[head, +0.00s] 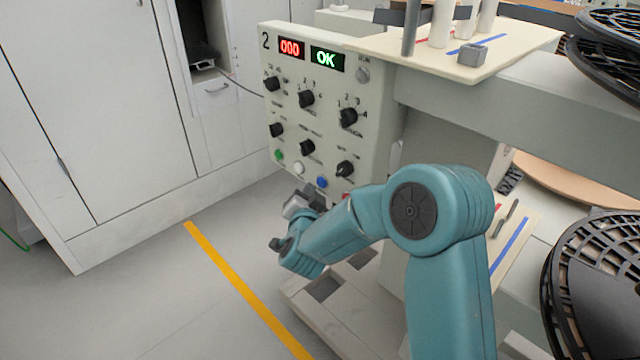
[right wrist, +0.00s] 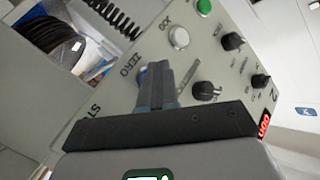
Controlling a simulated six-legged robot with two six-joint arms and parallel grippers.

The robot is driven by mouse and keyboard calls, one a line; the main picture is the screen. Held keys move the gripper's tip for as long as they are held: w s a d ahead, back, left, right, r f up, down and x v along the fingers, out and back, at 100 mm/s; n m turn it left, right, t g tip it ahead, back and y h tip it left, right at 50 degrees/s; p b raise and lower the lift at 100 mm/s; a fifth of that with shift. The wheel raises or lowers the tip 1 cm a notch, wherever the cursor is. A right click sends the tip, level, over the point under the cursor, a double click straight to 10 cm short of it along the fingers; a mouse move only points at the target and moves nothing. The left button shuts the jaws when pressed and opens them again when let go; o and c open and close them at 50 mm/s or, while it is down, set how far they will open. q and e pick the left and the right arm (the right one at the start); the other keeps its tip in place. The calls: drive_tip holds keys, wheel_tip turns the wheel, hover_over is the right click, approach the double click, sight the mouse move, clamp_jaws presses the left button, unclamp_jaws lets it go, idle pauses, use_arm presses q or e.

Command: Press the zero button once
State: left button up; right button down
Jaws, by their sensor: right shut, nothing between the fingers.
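The control panel (head: 318,115) of station 2 carries a row of buttons along its lower edge. The blue button (head: 322,182) sits between a white one (head: 299,168) and a red one (head: 347,195). In the right wrist view, the word ZERO is printed beside a sliver of blue (right wrist: 142,74), mostly hidden by my fingers. My right gripper (head: 305,192) is just below the button row, its fingers together and empty. In the right wrist view, the fingers (right wrist: 158,84) point at the panel over the zero button. I cannot tell whether they touch it.
The panel displays read 000 (head: 291,48) in red and OK (head: 326,59) in green. Several black knobs (head: 307,98) stick out above the buttons. Black spools (head: 600,285) stand at the right. The floor left of the panel, with a yellow line (head: 240,285), is clear.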

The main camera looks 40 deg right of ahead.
drive_tip(key=shift+s+a, duration=0.2)
drive_tip(key=shift+a, duration=2.35)
drive_tip(key=shift+d, duration=0.1)
drive_tip(key=s+a+f+n+g+y, duration=0.1)
drive_tip(key=s+a+f+n+y, duration=0.1)
drive_tip(key=f, duration=0.6)
drive_tip(key=s+a+f+n+g+y, duration=0.1)
drive_tip(key=s+a+f+n+y, duration=0.15)
drive_tip(key=f, duration=0.45)
drive_tip(key=s+a+f+n+g+y, duration=0.1)
drive_tip(key=s+a+f+n+y, duration=0.15)
drive_tip(key=f, duration=0.55)
drive_tip(key=s+a+f+n+g+y, duration=0.3)
drive_tip(key=s+a+f+g+y, duration=0.2)
drive_tip(key=s+a+f, duration=0.4)
drive_tip(key=s+a+n+g+y, duration=0.35)
drive_tip(key=s+a, duration=0.25)
drive_tip(key=s, duration=0.6)
wheel_tip(320, 180, up, 23)
drive_tip(key=p, duration=2.3)
drive_tip(key=shift+d+g+h, duration=0.15)
drive_tip(key=shift+g+h, duration=0.2)
drive_tip(key=shift+h, duration=0.1)
